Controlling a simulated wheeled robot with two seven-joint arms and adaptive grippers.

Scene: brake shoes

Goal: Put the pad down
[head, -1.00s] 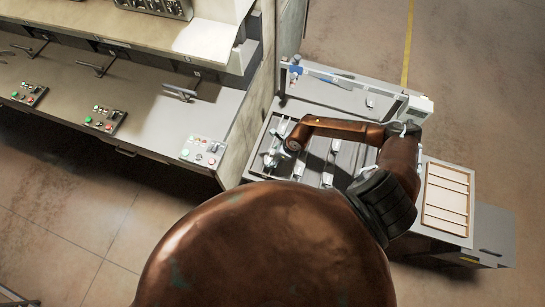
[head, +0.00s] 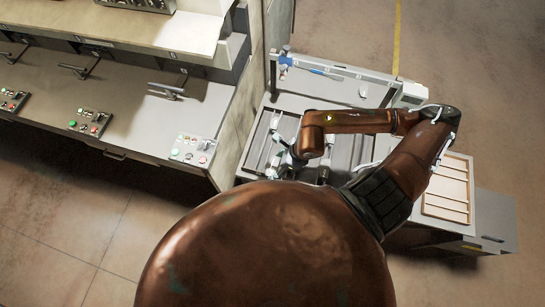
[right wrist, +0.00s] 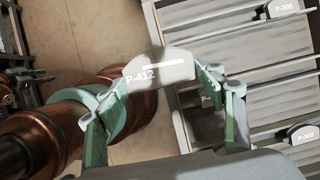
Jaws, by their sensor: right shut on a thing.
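The pad (right wrist: 160,68) is a pale, curved block marked P-412. In the right wrist view it sits between the two fingertips of my right gripper (right wrist: 168,82), which is shut on it. The pad appears to be above the grey workbench. In the head view my right gripper (head: 287,160) is over the left part of the bench, partly hidden by my forearm, and the pad cannot be made out there. My left gripper is not in view.
Other pads marked P-305 (right wrist: 284,9) (right wrist: 303,134) lie on the slatted grey surface (right wrist: 240,55). A wooden-floored tray (head: 447,205) is at the bench's right. A blue-handled tool (head: 310,67) lies at the back. A control counter (head: 130,110) stands left.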

